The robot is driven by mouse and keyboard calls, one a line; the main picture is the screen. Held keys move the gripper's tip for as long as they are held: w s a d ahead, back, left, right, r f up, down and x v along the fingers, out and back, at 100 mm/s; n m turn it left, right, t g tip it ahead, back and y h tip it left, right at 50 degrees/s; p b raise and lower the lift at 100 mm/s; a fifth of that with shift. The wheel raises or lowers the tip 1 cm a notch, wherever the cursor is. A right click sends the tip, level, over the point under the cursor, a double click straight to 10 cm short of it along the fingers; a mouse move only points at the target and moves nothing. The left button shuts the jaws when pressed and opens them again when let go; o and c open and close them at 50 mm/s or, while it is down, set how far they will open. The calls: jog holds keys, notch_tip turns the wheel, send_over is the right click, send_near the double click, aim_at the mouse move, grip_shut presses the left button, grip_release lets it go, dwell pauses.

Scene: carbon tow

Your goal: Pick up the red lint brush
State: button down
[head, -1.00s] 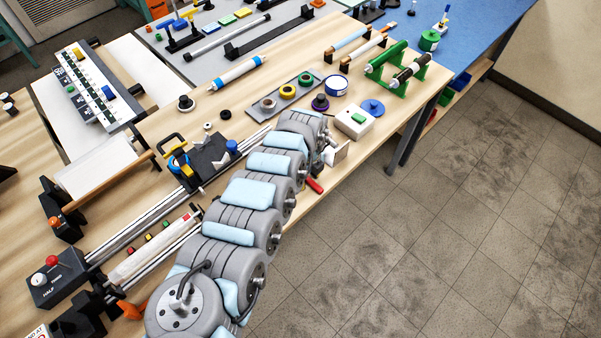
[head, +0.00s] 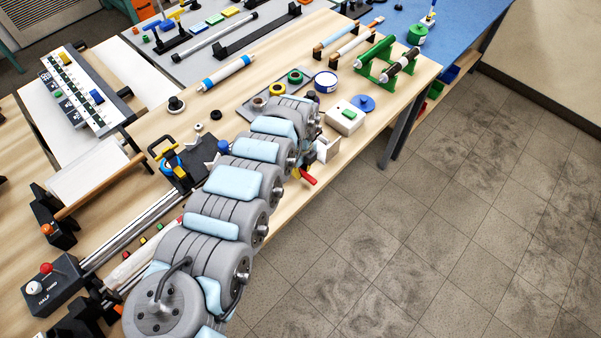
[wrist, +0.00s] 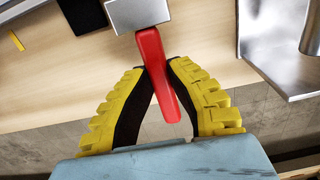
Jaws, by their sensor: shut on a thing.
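The red lint brush shows in the wrist view as a red handle (wrist: 158,72) running down from a grey block (wrist: 138,13) at the top; I cannot tell whether that block is its head. My gripper (wrist: 155,67) has yellow, ridged fingers with black inner faces. They close on the handle from both sides near its upper part, and the handle's lower end hangs free between them. In the head view the red handle (head: 307,178) pokes out by the table's front edge, with my gripper (head: 296,173) mostly hidden behind my arm.
In the wrist view a metal plate (wrist: 284,40) with a metal cylinder (wrist: 312,32) lies right, and a black object (wrist: 83,13) upper left. Open floor lies beyond the edge.

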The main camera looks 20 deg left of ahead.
jog(key=s+d+r+p, duration=0.1)
jog(key=s+r+p, duration=0.8)
jog(key=s+p, duration=0.4)
jog(key=p, duration=0.4)
jog(key=shift+s+d+r+p, duration=0.3)
jog(key=shift+s+d+r, duration=0.05)
jog(key=shift+s+d, duration=0.05)
jog(key=shift+s, duration=0.1)
jog(key=c, duration=1.6)
grip_release()
grip_shut()
